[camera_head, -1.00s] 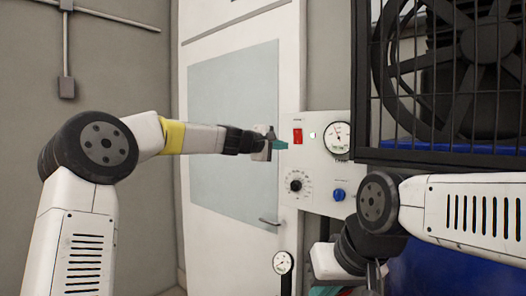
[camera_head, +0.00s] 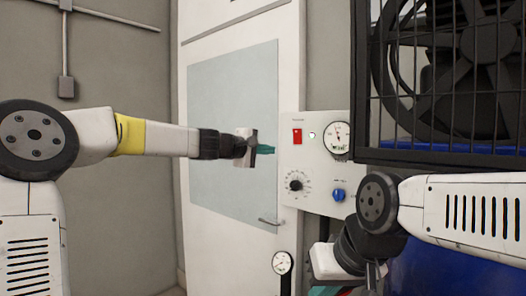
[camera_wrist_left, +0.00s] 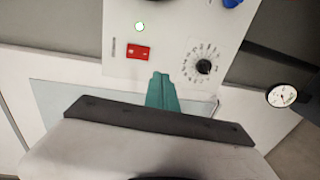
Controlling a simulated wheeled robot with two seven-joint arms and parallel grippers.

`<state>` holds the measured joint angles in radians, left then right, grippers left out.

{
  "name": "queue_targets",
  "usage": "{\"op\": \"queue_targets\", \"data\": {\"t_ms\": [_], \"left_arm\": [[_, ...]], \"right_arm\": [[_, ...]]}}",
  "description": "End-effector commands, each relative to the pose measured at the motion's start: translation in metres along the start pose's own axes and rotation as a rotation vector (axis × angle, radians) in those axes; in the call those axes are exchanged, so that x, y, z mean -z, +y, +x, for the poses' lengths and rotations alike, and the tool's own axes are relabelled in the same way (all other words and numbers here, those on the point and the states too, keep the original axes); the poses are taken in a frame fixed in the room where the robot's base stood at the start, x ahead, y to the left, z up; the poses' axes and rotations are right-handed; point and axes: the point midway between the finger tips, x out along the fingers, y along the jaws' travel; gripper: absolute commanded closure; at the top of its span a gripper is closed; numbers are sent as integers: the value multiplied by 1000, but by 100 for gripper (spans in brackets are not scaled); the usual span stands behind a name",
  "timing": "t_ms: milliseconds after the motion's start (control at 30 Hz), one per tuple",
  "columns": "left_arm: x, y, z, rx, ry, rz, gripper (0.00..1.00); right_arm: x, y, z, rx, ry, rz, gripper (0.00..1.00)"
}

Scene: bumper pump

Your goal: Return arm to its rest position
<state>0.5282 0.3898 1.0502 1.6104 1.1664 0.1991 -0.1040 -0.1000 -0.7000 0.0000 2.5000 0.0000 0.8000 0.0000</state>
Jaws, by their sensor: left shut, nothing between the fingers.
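My left arm reaches in from the left, and its gripper (camera_head: 266,149) with teal fingertips is shut and empty. It is in front of the white door, just left of the control panel (camera_head: 314,176) and apart from it as far as I can see. In the left wrist view the closed teal fingers (camera_wrist_left: 163,93) point toward the panel, below its red switch (camera_wrist_left: 138,52). My right arm is at the lower right of the head view.
The panel carries a lit green lamp (camera_head: 312,135), a round gauge (camera_head: 338,137), a black dial (camera_head: 295,185) and a blue knob (camera_head: 338,195). A caged fan (camera_head: 450,75) stands at the upper right. A small gauge (camera_head: 283,262) is below. Open space lies left of the door.

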Motion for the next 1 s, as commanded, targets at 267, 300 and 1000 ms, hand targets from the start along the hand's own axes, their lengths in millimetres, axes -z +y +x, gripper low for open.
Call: {"op": "queue_targets", "data": {"t_ms": [267,300,1000], "left_arm": [[-22,-13,-3,50,-21,89,100],[-34,-22,-7,83,-35,144,100],[-108,-241,-357,896,-184,927,100]], "right_arm": [[0,0,0,0,0,0,100],[0,0,0,0,0,0,100],[0,0,0,0,0,0,100]]}}
